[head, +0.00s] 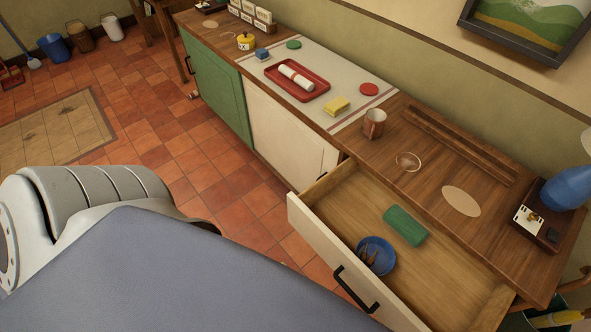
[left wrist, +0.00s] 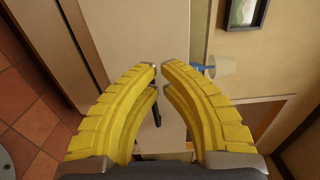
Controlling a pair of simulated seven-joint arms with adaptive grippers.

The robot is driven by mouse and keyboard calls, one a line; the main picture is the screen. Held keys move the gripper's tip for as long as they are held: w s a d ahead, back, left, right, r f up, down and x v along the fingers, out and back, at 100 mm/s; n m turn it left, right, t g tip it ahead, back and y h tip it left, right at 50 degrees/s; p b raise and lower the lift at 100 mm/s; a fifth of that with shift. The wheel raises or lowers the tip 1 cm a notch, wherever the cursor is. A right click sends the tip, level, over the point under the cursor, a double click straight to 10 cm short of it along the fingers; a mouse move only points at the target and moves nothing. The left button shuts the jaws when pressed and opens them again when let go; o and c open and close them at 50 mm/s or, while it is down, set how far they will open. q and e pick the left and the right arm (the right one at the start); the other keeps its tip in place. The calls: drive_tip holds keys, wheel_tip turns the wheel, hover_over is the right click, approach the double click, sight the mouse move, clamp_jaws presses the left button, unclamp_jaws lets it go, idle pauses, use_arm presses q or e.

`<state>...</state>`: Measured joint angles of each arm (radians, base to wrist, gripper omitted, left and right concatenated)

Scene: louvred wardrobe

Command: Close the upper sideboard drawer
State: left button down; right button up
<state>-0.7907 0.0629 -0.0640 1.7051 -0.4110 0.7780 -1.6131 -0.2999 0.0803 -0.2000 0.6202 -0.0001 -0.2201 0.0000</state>
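The upper drawer (head: 330,195) of the sideboard stands pulled out at the lower right of the head view. Its cream front (head: 317,231) carries a black bar handle (head: 352,287). Inside lie a blue bowl (head: 376,257) with small brown items and a green rolled cloth (head: 404,226). In the left wrist view, the yellow fingers of my left gripper (left wrist: 159,68) almost meet at the tips, with nothing seen held. Part of a dark handle (left wrist: 156,112) shows beyond them; contact cannot be told. My left gripper is hidden in the head view. My right gripper is not in view.
The sideboard top (head: 340,138) holds a mug (head: 375,123), a red tray (head: 297,80), a yellow sponge (head: 337,106) and a blue lamp (head: 567,188). A green cabinet door (head: 217,87) is at the left. Tiled floor (head: 150,125) lies free before the sideboard.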

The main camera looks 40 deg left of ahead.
sight(322, 241)
use_arm(q)
drive_tip(key=x, duration=1.3)
drive_tip(key=shift+w, duration=0.15)
